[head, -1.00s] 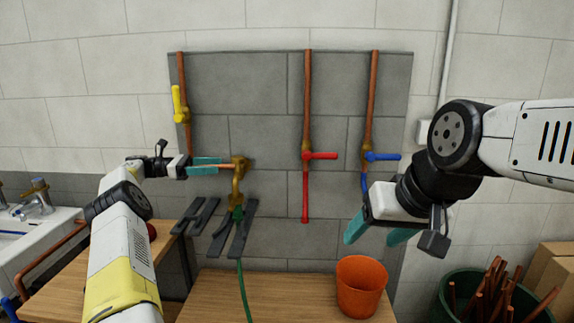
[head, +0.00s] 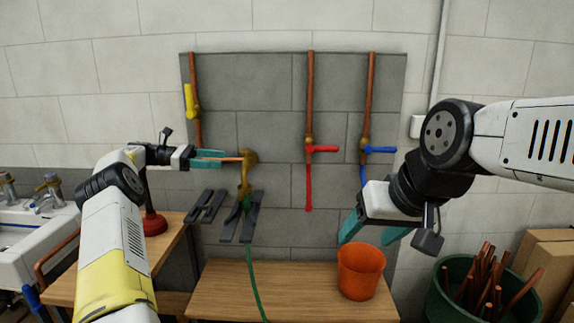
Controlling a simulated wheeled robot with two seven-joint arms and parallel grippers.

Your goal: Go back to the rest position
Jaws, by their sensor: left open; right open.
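My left gripper (head: 222,159) is open at the left of the grey panel. Its teal fingers lie on either side of the copper-coloured handle of a brass tap (head: 247,175); I cannot tell whether they touch it. My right gripper (head: 370,232) is open and empty, its teal fingers pointing down and left above the orange bucket (head: 360,270). A green hose (head: 254,283) hangs below the brass tap.
Yellow (head: 189,100), red (head: 322,149) and blue (head: 379,149) valve handles sit on copper pipes. A wooden bench (head: 238,283) stands below. A green tub (head: 447,297) of copper pipes is at right, a sink (head: 22,240) and a red plunger (head: 155,224) at left.

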